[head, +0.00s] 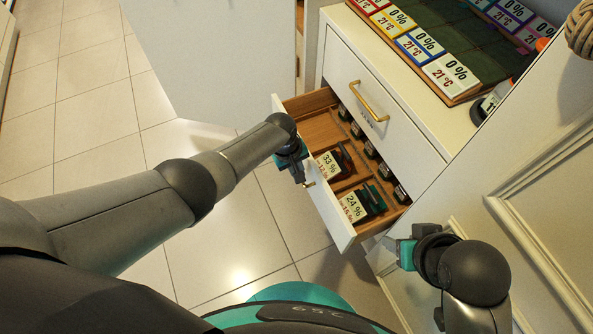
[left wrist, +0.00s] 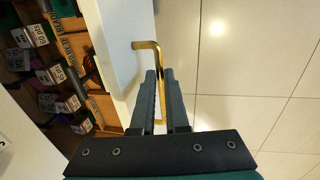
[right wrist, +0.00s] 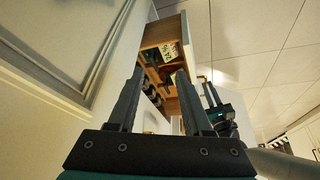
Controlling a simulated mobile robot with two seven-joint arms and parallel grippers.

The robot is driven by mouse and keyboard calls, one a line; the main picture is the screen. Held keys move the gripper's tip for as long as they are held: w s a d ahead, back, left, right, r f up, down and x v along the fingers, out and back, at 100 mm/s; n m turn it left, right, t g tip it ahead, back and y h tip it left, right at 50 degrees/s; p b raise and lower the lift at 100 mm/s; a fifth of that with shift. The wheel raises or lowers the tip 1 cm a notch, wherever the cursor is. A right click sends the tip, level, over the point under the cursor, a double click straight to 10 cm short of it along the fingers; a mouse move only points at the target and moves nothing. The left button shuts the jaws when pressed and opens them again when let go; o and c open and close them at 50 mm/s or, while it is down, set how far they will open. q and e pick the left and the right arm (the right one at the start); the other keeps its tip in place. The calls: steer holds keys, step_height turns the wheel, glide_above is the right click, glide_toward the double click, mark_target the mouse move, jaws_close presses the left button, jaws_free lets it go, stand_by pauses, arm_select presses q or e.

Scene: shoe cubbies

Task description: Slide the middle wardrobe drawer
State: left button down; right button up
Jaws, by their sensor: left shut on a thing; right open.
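The open drawer (head: 342,232) is pulled out of the white cabinet, below a shut upper drawer (head: 370,75) with a gold handle (head: 368,100). Its wooden compartments hold small dark items with percentage labels. My left gripper (head: 298,170) is at the open drawer's front. In the left wrist view its fingers (left wrist: 159,78) are shut on the gold drawer handle (left wrist: 147,45), beside the white drawer front (left wrist: 122,50). My right gripper (head: 405,252) is open and empty, beside the cabinet at the right. The right wrist view shows its fingers (right wrist: 158,85) apart, with the open drawer (right wrist: 165,22) beyond.
A wardrobe door (head: 215,55) stands open at the back left. A panelled white door (head: 545,200) is close on the right. Labelled boxes (head: 420,45) sit on the cabinet top. Tiled floor (head: 90,100) at the left is clear.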

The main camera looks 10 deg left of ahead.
arm_select(q)
steer(key=c, duration=0.9)
jaws_free()
steer(key=shift+r, duration=0.1)
arm_select(e)
steer(key=shift+r, duration=0.1)
step_height(320, 180, down, 10)
steer(key=s+g+p, duration=0.1)
steer(key=g+p, duration=0.1)
steer(key=p, duration=0.3)
arm_select(q)
steer(key=shift+s+a+r+p, duration=0.35)
steer(key=shift+r+p, duration=0.9)
steer(key=shift+r, duration=1.2)
steer(key=shift+s+a+r+p, duration=0.2)
steer(key=shift+a+r+p, duration=0.25)
steer(key=shift+r+p, duration=1.45)
steer(key=shift+s+a+r+p, duration=0.35)
steer(key=shift+r+p, duration=0.3)
steer(key=shift+r, duration=2.35)
arm_select(e)
steer(key=s+d+f+h, duration=0.1)
steer(key=s+d+f, duration=0.5)
steer(key=s+f, duration=0.3)
steer(key=shift+s+d+f, duration=0.25)
steer(key=shift+s+f, duration=0.1)
steer(key=shift+f, duration=1.05)
arm_select(q)
steer(key=shift+w, duration=0.1)
